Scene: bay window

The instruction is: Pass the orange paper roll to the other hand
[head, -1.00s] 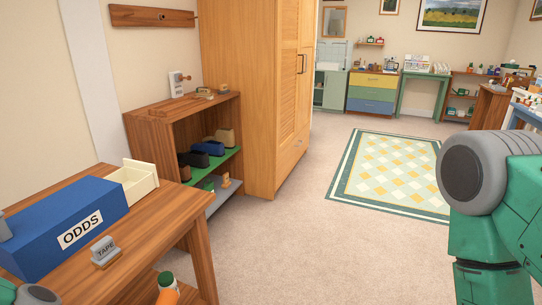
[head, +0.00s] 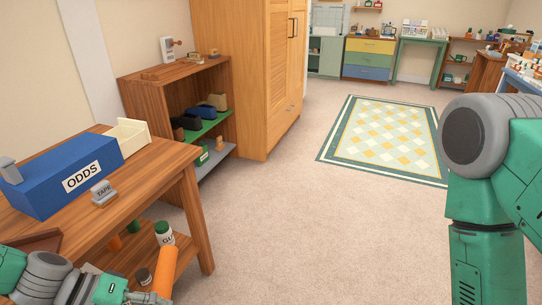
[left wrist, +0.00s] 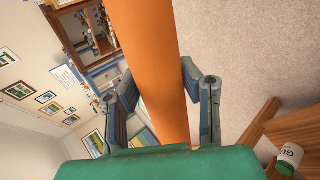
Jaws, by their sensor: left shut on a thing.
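The orange paper roll (head: 163,271) is a long orange cylinder at the lower left of the head view, in front of the wooden table. In the left wrist view the roll (left wrist: 154,50) runs between the two fingers from top to bottom. My left gripper (left wrist: 157,82) is shut on it. In the head view the left gripper (head: 145,297) is at the bottom edge, at the roll's lower end. Of my right arm only the upper part shows, at the right of the head view; its gripper is out of view.
A green-capped glue bottle (head: 164,233) stands below, near the roll. Open carpet (head: 270,230) lies to the right.

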